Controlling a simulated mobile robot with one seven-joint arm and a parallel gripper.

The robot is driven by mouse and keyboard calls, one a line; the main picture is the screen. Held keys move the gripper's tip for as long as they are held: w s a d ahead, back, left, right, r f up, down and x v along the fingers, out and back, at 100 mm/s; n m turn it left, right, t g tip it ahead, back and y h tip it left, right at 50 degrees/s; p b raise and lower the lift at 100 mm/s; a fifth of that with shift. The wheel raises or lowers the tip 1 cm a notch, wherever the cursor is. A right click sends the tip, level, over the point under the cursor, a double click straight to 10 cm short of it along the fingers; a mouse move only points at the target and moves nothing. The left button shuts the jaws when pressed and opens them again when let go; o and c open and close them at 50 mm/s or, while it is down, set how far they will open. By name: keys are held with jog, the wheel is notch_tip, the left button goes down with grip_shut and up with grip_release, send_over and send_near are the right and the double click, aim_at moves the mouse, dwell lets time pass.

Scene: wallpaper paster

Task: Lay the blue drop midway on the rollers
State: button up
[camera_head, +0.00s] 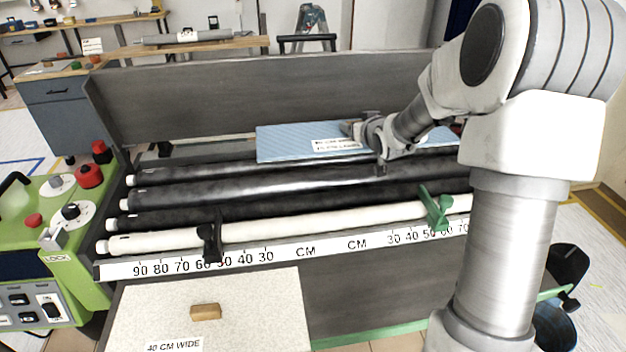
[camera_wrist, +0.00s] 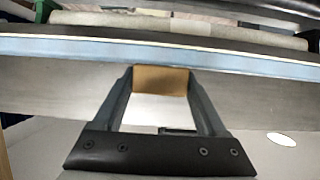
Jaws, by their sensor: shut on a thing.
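The blue drop (camera_head: 290,146) is a flat, light-blue striped sheet with a white label, over the back rollers (camera_head: 190,170) in the head view. Its left edge is well in from the rollers' left ends; its right part is partly behind my arm. I cannot tell whether it touches the rollers. In the wrist view the drop (camera_wrist: 60,48) shows as a thin blue edge running across, nearly level. My gripper (camera_wrist: 160,84) is shut on the drop's brown wooden block (camera_wrist: 160,79). In the head view my gripper (camera_head: 362,130) is over the drop's right half.
A cream 40 cm wide drop (camera_head: 260,300) with a wooden block (camera_head: 206,312) lies in front. A centimetre scale (camera_head: 305,251) runs along the front, with a black guide (camera_head: 211,242) and a green guide (camera_head: 436,208). A grey back panel (camera_head: 200,100) rises behind the rollers.

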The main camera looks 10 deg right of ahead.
notch_tip(320, 180, down, 3)
jog(key=shift+s+f+b, duration=0.1)
jog(key=shift+b, duration=1)
jog(key=shift+a+f, duration=0.15)
jog(key=b, duration=0.2)
send_over(315, 175)
notch_tip(315, 175, down, 7)
jog(key=shift+r, duration=0.1)
jog(key=shift+w+f, duration=0.2)
jog(key=shift+f, duration=1.8)
jog(key=shift+f+b, duration=0.3)
jog(key=shift+b, duration=0.3)
jog(key=shift+s+f+b, duration=0.1)
jog(key=shift+f+b, duration=0.15)
jog(key=shift+b, duration=0.15)
jog(key=o, duration=1.4)
jog(key=shift+f, duration=0.15)
